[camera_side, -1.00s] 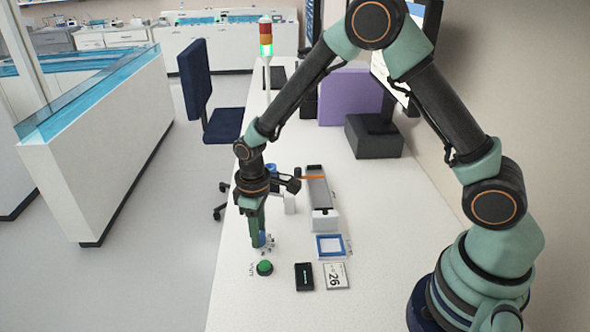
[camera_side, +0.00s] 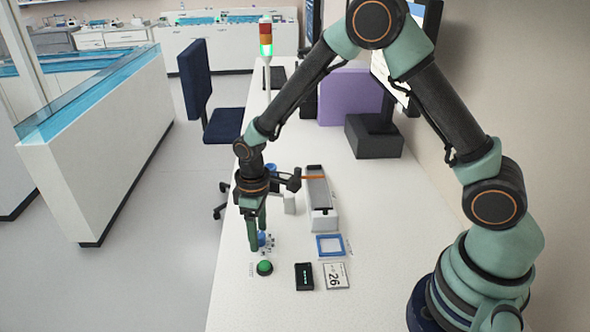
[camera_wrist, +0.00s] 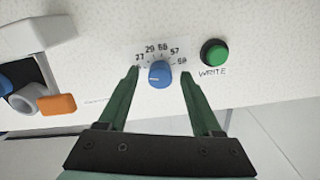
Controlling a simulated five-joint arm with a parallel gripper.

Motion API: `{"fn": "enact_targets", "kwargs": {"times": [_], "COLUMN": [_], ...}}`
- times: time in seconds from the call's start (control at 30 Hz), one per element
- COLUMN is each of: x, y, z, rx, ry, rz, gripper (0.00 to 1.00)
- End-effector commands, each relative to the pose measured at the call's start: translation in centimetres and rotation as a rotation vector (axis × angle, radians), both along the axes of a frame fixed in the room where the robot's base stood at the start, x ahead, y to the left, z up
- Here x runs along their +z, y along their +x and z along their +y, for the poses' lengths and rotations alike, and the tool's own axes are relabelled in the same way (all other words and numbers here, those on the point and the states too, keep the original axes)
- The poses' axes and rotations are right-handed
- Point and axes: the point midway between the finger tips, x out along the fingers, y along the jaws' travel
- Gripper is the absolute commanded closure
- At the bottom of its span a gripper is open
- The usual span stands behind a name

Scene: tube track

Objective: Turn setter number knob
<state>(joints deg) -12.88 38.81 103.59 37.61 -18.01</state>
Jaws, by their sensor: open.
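The setter knob is blue (camera_wrist: 160,73) with a pale pointer line, and sits below an arc of printed numbers (camera_wrist: 160,52) in the wrist view. In the side view the knob (camera_side: 262,239) shows partly behind my gripper. My gripper (camera_wrist: 158,78) has its two green fingers spread, one on each side of the knob, with a gap to it on both sides. In the side view my gripper (camera_side: 257,248) points down at the knob; I cannot tell how high its tips are above the table.
A green button (camera_wrist: 215,53) marked WRITE is close beside the right finger in the wrist view. A black display box (camera_side: 304,276), a card reading 26 (camera_side: 336,276) and a blue-framed square (camera_side: 329,245) lie nearby. A grey track unit (camera_side: 321,200) stands behind.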

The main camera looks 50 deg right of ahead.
Motion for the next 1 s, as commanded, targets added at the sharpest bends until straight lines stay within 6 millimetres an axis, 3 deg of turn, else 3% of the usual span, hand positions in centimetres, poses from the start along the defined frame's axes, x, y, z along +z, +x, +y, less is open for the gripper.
{"fn": "enact_targets", "kwargs": {"times": [0.17,0.6,0.8,1.0], "x": [1.9,10.2,11.8,12.0], "y": [0.1,0.1,0.0,0.0], "z": [0.0,0.0,0.0,0.0], "rx": [0.0,0.0,0.0,0.0], "ry": [0.001,0.002,0.0,0.0], "rz": [-0.004,-0.005,-0.002,0.0], "gripper": [0.34,0.34,0.34,0.34]}}
